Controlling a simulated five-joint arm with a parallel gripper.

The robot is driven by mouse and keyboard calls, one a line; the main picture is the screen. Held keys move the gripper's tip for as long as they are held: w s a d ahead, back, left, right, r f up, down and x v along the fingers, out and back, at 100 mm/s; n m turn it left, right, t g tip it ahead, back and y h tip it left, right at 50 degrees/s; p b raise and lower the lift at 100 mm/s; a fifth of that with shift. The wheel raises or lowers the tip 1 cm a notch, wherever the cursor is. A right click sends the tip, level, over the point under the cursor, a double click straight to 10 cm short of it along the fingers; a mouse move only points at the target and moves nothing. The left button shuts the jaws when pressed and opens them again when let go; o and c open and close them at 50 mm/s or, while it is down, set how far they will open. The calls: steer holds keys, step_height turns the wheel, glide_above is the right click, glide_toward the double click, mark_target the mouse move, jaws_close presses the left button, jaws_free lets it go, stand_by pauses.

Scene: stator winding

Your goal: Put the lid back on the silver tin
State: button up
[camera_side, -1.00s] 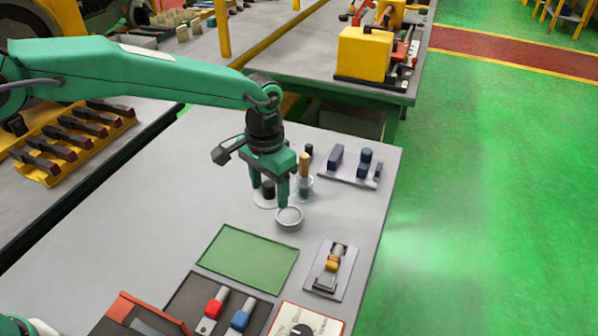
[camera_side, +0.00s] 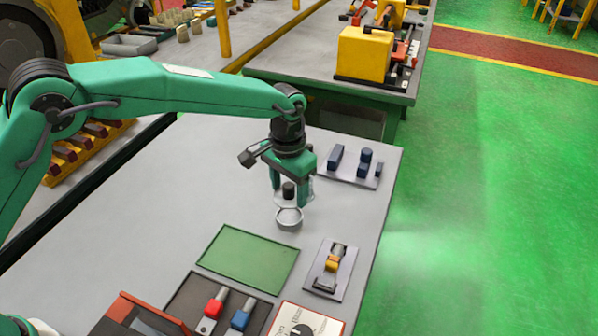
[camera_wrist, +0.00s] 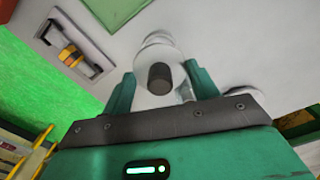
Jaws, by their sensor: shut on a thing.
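The silver tin (camera_side: 289,219) stands open on the grey bench, in front of the tool stands. My gripper (camera_side: 290,196) is shut on the pale lid (camera_side: 284,201), which has a black knob (camera_side: 289,189). The lid is held upright at or just behind and above the tin's rim; the exact gap cannot be told. In the wrist view the black knob (camera_wrist: 159,76) shows between my two green fingers, with the pale rim of the tin (camera_wrist: 157,39) beyond it. The fingers hide part of the lid.
A green mat (camera_side: 248,259) lies at front left of the tin. A grey plate with a yellow-banded part (camera_side: 332,265) is at front right. A tray of dark blue blocks (camera_side: 352,168) stands behind right. The bench to the left is clear.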

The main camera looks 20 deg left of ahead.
mark_target(289, 200)
steer(key=shift+f, duration=1.8)
steer(key=shift+f, duration=0.8)
stand_by(0.8)
steer(key=o, duration=1.1)
steer(key=shift+c, duration=0.2)
steer(key=shift+o, duration=0.4)
steer(key=shift+o, duration=0.8)
steer(key=shift+r, duration=0.2)
steer(key=shift+r, duration=3.35)
